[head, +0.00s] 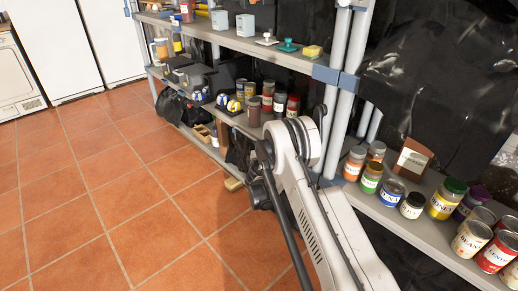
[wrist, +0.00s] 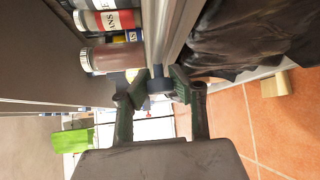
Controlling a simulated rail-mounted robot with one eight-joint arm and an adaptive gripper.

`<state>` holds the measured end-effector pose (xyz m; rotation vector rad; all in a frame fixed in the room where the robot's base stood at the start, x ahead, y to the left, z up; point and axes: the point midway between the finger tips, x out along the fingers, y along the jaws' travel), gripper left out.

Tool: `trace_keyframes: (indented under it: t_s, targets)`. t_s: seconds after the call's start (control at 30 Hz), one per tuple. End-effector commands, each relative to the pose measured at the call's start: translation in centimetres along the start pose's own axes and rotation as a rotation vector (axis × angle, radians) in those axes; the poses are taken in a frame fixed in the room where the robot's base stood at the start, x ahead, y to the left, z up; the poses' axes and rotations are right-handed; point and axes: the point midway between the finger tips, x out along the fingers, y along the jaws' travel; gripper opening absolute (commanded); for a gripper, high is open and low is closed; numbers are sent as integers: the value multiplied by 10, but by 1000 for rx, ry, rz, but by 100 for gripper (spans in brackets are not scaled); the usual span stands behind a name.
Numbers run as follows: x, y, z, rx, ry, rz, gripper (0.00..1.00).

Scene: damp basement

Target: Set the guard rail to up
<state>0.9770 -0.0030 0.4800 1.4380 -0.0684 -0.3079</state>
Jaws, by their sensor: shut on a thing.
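In the wrist view the guard rail (wrist: 168,40) shows as a long grey metal strip along the front edge of the shelf with jars. My gripper (wrist: 159,84) is at this edge, its two dark fingers closed on a narrow bluish-grey part that appears to belong to the rail. The fingers hide much of that part. In the head view my white arm reaches to the middle shelf and hides the gripper. I cannot tell from there how far the rail is raised.
Jars (head: 267,95) stand on the middle shelf just behind the rail. More jars (head: 392,192) stand on the shelf at right, close to my arm. A wooden block (head: 233,184) lies low by the shelf. The tiled floor (head: 120,200) at left is clear.

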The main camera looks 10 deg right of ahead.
Motion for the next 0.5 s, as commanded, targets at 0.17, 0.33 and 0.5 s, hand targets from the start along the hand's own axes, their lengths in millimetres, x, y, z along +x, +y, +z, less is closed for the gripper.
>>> trace_keyframes:
  t_s: [0.17,0.33,0.5]
  targets:
    - [0,0,0,0,0,0,0]
    - [-1,5,1,0,0,0,0]
    - [-5,36,5,0,0,0,0]
